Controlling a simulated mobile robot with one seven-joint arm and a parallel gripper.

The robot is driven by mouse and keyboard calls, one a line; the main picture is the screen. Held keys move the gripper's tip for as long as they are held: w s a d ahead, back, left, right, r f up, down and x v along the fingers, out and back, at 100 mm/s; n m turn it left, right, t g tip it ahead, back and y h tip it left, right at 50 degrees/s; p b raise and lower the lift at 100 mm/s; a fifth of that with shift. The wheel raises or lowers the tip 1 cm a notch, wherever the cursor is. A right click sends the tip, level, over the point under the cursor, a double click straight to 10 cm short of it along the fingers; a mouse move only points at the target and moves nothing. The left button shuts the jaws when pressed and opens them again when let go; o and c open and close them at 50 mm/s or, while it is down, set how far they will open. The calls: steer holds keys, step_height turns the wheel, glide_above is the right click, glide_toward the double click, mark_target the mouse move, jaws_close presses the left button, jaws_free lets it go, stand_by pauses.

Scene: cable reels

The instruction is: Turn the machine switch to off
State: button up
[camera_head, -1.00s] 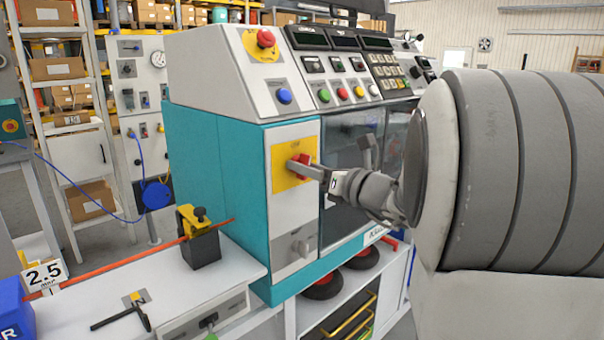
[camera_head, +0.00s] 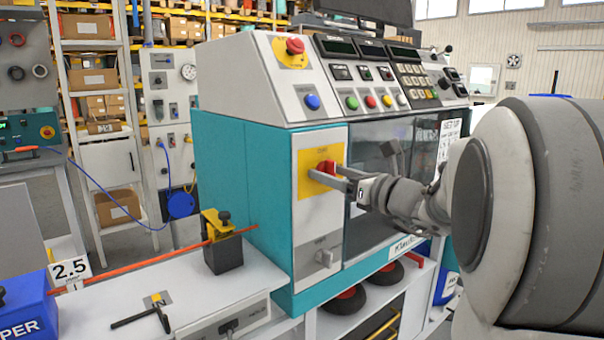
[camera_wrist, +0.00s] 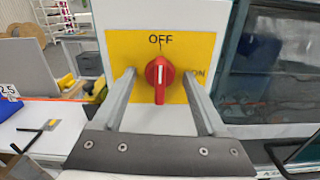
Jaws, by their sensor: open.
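The machine switch (camera_head: 325,167) is a red rotary knob on a yellow plate (camera_head: 312,186) on the front of the teal and white machine. In the wrist view the knob (camera_wrist: 159,75) stands upright, its white mark pointing up at the word OFF. The word ON is on the plate's right side, partly hidden by a finger. My gripper (camera_wrist: 159,72) is open in front of the plate, one finger on each side of the knob, with visible gaps. In the head view my gripper (camera_head: 325,174) reaches in from the right and partly covers the knob.
A red emergency button (camera_head: 295,46) and a blue button (camera_head: 312,102) sit above the switch. A grey knob (camera_head: 325,257) is below it. A black and yellow block (camera_head: 222,252) stands on the white bench at left. The machine's glass door (camera_head: 370,215) is right of the plate.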

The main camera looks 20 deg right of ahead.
steer(key=v, duration=0.8)
stand_by(0.6)
